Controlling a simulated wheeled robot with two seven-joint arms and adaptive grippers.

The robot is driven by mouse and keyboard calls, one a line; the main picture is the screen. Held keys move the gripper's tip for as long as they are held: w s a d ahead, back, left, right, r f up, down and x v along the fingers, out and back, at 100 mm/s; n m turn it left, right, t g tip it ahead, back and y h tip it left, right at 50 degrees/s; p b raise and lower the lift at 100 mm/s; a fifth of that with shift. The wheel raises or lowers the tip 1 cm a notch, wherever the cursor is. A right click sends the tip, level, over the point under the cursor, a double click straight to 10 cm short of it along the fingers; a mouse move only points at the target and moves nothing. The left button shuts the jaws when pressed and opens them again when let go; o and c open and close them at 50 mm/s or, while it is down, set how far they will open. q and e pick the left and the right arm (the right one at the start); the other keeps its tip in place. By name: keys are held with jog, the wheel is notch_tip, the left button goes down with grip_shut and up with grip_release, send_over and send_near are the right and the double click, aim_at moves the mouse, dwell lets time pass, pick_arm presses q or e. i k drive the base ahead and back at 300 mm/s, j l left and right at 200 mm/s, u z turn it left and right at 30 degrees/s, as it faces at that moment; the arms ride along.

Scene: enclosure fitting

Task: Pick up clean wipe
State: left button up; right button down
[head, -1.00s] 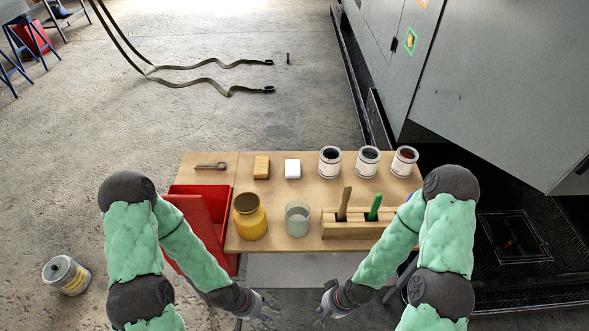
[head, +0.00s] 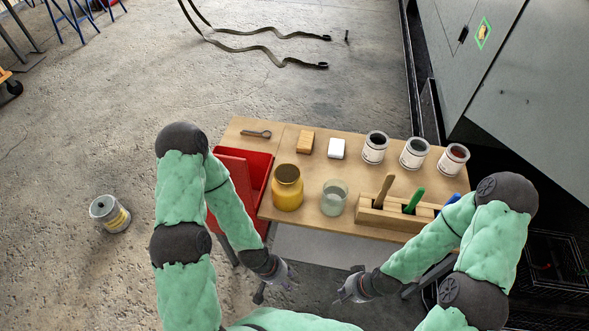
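A small white block-shaped item (head: 336,148), which may be the clean wipe, lies near the back of the wooden table (head: 300,206). It lies between a tan block and the paint cans, and nothing touches it. My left gripper (head: 277,284) hangs in front of the table, below the red bin, with its fingers apart and empty. My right gripper (head: 347,284) is also in front of the table's near edge, facing the left one, with its fingers apart and empty. Both are well away from the white item.
The table holds a tan block (head: 305,142), a dark metal tool (head: 256,133), three cans (head: 415,152), a yellow jar (head: 287,188), a glass jar (head: 334,197) and a wooden holder (head: 376,216) with handles. A red bin (head: 228,175) adjoins it. A can (head: 110,214) stands on the floor.

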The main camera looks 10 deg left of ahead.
aim_at(337, 146)
jog(key=k+z, duration=0.15)
jog(key=z, duration=0.2)
jog(key=k+z, duration=0.1)
jog(key=z, duration=0.25)
jog(key=k+l+z, duration=0.15)
jog(key=z, duration=0.2)
